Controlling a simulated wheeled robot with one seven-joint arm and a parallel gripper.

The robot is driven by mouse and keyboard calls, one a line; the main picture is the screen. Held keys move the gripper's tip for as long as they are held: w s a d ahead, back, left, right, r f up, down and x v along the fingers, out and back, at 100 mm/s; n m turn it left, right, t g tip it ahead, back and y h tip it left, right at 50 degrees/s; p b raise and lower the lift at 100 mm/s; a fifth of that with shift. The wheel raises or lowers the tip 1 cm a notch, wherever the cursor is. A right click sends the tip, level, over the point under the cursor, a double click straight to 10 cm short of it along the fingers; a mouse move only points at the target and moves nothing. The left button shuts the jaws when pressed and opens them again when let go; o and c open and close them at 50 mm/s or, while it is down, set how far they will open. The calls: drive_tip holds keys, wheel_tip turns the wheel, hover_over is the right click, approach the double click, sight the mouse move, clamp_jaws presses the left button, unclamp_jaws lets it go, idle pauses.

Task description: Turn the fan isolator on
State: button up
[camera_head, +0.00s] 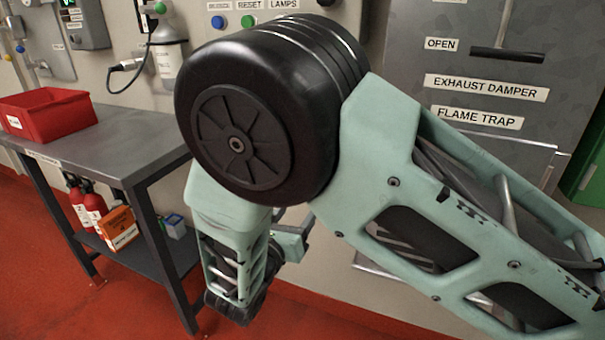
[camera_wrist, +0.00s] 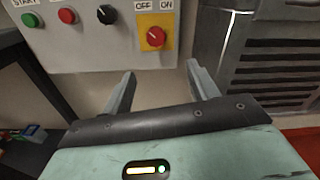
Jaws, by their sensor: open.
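The fan isolator is most likely the red rotary knob (camera_wrist: 156,37) on a yellow square plate (camera_wrist: 143,48), on the light control panel at the top of the wrist view. Labels OFF and ON stand above it, OFF to the left and ON to the right. The knob's pointer mark is too small to read surely. My gripper (camera_wrist: 160,80) is open and empty, its two fingers pointing toward the panel, below the knob and apart from it. In the head view my arm hides the isolator and the gripper fingers.
A green button (camera_wrist: 30,20), a red button (camera_wrist: 67,16) and a black knob (camera_wrist: 106,14) sit left of the isolator. A louvred grey cabinet (camera_wrist: 275,60) stands to its right. In the head view a workbench (camera_head: 130,135) with a red bin (camera_head: 45,113) stands at left.

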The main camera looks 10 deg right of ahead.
drive_tip(key=x, duration=1.7)
drive_tip(key=shift+w+a+r+p, duration=0.1)
drive_tip(key=shift+w+a+p, duration=0.25)
drive_tip(key=shift+w, duration=0.1)
drive_tip(key=c, duration=1)
